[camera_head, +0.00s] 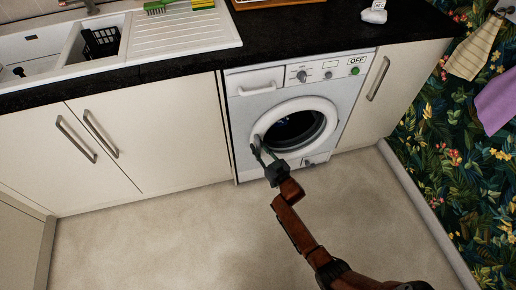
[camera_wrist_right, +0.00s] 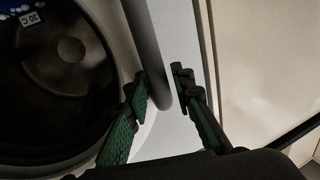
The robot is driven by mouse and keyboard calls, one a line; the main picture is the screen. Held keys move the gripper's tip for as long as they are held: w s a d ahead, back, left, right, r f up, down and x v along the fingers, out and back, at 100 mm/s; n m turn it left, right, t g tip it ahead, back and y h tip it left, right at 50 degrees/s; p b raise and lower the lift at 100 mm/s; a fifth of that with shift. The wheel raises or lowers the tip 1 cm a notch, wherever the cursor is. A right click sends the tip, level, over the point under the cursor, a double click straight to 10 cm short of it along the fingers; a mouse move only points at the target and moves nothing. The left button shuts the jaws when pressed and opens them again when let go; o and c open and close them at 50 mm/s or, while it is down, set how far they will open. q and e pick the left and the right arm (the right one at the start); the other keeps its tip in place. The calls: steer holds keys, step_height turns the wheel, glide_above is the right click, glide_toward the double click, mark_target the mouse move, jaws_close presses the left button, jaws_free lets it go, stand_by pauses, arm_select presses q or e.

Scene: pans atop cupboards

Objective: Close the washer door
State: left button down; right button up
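The white washer (camera_head: 345,88) stands under the black worktop, with a round white door ring (camera_head: 322,104) around a dark opening or glass. I cannot tell how far the door stands from the front. My right gripper (camera_head: 262,151) is at the lower left of the ring. In the right wrist view, its two green-padded fingers (camera_wrist_right: 162,92) are apart, with a grey bar (camera_wrist_right: 147,45), perhaps the door handle or edge, between them. Any contact is unclear. The dark round interior or glass (camera_wrist_right: 65,75) shows to the left. My left gripper is out of view.
White cupboards (camera_head: 150,130) stand left of the washer, and another cupboard (camera_head: 395,85) stands right. A sink (camera_head: 75,45) and black worktop (camera_head: 340,25) lie above. The beige floor (camera_head: 170,235) in front is clear. A patterned wall (camera_head: 450,140) borders the right.

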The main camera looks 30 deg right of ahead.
steer(key=s, duration=1.2)
steer(key=shift+d, duration=0.15)
